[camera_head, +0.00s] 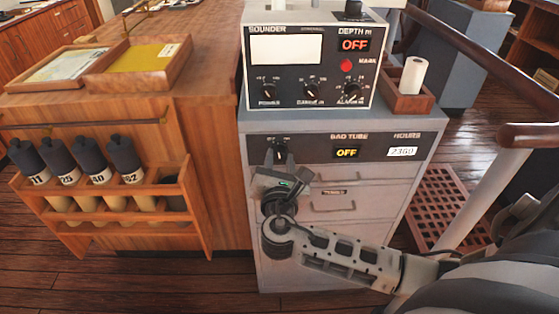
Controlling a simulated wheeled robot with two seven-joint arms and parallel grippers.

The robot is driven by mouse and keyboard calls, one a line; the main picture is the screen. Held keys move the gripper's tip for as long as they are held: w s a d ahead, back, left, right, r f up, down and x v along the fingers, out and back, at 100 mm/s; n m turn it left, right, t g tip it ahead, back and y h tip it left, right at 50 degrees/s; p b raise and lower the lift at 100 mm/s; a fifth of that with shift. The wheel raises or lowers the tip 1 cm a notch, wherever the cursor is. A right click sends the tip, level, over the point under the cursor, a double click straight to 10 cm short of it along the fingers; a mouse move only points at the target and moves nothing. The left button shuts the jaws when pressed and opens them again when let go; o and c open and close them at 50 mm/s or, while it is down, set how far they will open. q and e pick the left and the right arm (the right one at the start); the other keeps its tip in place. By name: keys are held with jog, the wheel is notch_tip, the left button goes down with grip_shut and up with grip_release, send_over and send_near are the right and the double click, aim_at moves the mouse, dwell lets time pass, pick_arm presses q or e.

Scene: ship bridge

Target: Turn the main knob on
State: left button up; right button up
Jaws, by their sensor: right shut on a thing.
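The main knob (280,151) is a small black knob on the dark strip across the top of the grey cabinet front (370,225). My right arm comes in from the right, low in front of the drawers. My right gripper (281,167) points up at the knob and is shut on it; its fingers partly hide the knob's lower part. The display (346,153) on the same strip reads OFF. My left gripper is not in view.
A sounder unit (310,55) with several knobs and another OFF display stands on the cabinet. A wooden rack (110,215) with several dark-capped tubes is at the left. A wooden box (406,98) holds a white roll. A handrail (480,50) runs on the right.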

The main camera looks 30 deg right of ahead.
jog(key=m+b, duration=0.1)
jog(key=m, duration=0.3)
jog(key=shift+f, duration=0.15)
jog(key=shift+s+m+b, duration=0.1)
jog(key=shift+m+b, duration=0.4)
jog(key=shift+m, duration=1.2)
jog(key=o, duration=1)
jog(key=shift+c, duration=0.2)
